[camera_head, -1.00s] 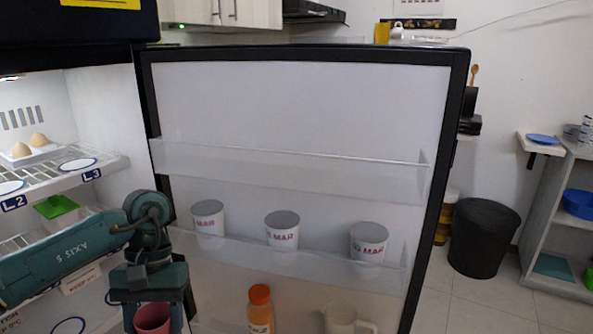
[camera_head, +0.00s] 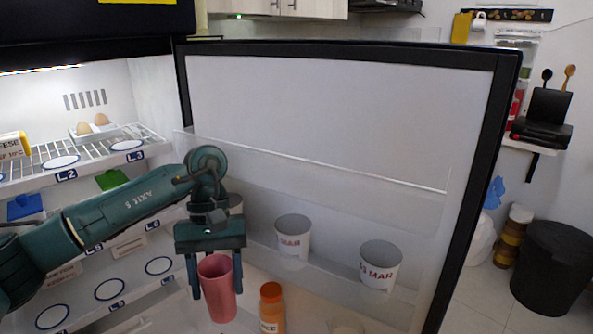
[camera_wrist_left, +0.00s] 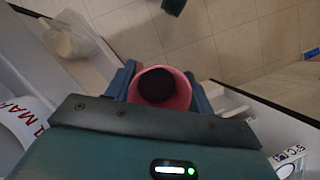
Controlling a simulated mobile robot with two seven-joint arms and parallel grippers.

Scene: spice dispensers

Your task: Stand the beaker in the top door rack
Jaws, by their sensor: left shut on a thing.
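The beaker (camera_head: 219,294) is a pink tapered cup. My left gripper (camera_head: 212,280) is shut on it, one finger at each side, and holds it upright in front of the open fridge door. In the left wrist view the beaker (camera_wrist_left: 165,82) sits between the fingers, with its dark inside showing. The top door rack (camera_head: 330,172) is a clear, empty-looking shelf on the door, above and to the right of the beaker. My right gripper is not in view.
The middle door rack holds several white cups with red lettering (camera_head: 380,268). An orange-capped bottle (camera_head: 271,310) stands lower on the door, close to the beaker. Fridge shelves (camera_head: 95,150) with eggs (camera_head: 92,124) are at left. A black bin (camera_head: 548,268) stands at right.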

